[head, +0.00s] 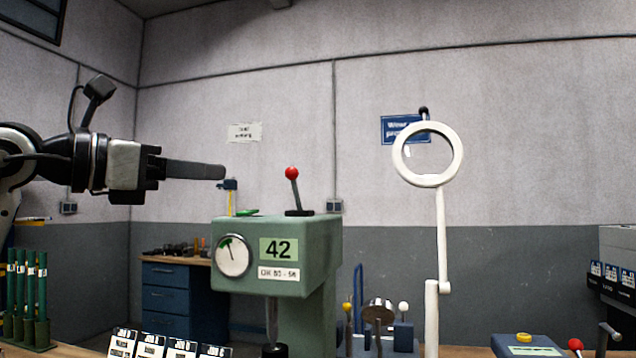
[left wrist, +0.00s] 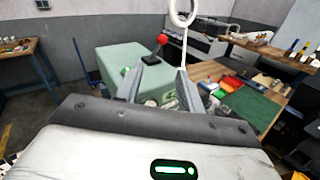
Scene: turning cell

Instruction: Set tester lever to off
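The tester (head: 300,240) is a green box with a round dial and a "42" plate. Its lever (head: 293,190) stands on top, a dark rod with a red ball knob, tilted slightly left in the head view. My left gripper (head: 222,172) is level with the knob and left of it, apart from it. The left wrist view shows the two fingers (left wrist: 160,68) spread, with nothing between them. The lever (left wrist: 156,50) shows ahead, beyond the fingertips, on the green tester (left wrist: 115,62). My right gripper is in neither view.
A white ring magnifier (head: 441,230) stands right of the tester. Green-handled tools (head: 30,290) stand at the far left, and white labelled cards (head: 150,345) line the front. A blue drawer bench (head: 170,285) is behind. The air between gripper and lever looks clear.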

